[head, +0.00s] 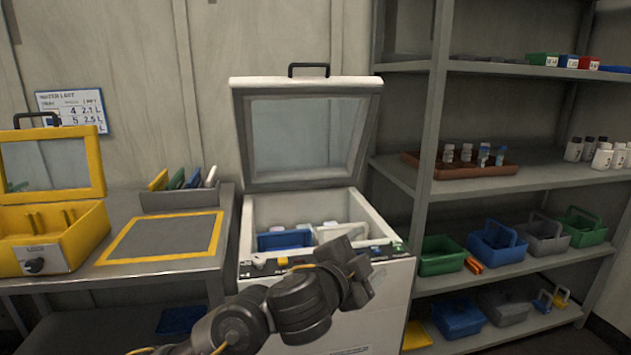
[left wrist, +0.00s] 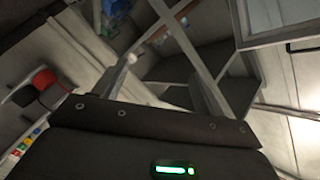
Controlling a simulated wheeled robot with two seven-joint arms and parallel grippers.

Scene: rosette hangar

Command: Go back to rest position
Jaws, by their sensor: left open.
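My left arm comes in from the bottom of the head view, and its dark gripper (head: 352,272) is in front of the right part of an open white chest (head: 385,290). The gripper is open and I see nothing held in it. The gap between it and the chest is hard to judge. The chest's lid (head: 308,83) stands up, and a blue container (head: 285,240) lies inside beside white ones. The gripper hides part of the chest's front edge. In the left wrist view, a dark gripper body with a green light fills the bottom. My right gripper is not in view.
A grey shelf unit (head: 520,180) stands at the right with a brown tray (head: 470,170) of vials, white bottles and several coloured baskets. At the left, a metal table (head: 130,269) bears a yellow open case (head: 75,245), a yellow-bordered mat (head: 165,236) and a grey file holder (head: 180,200).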

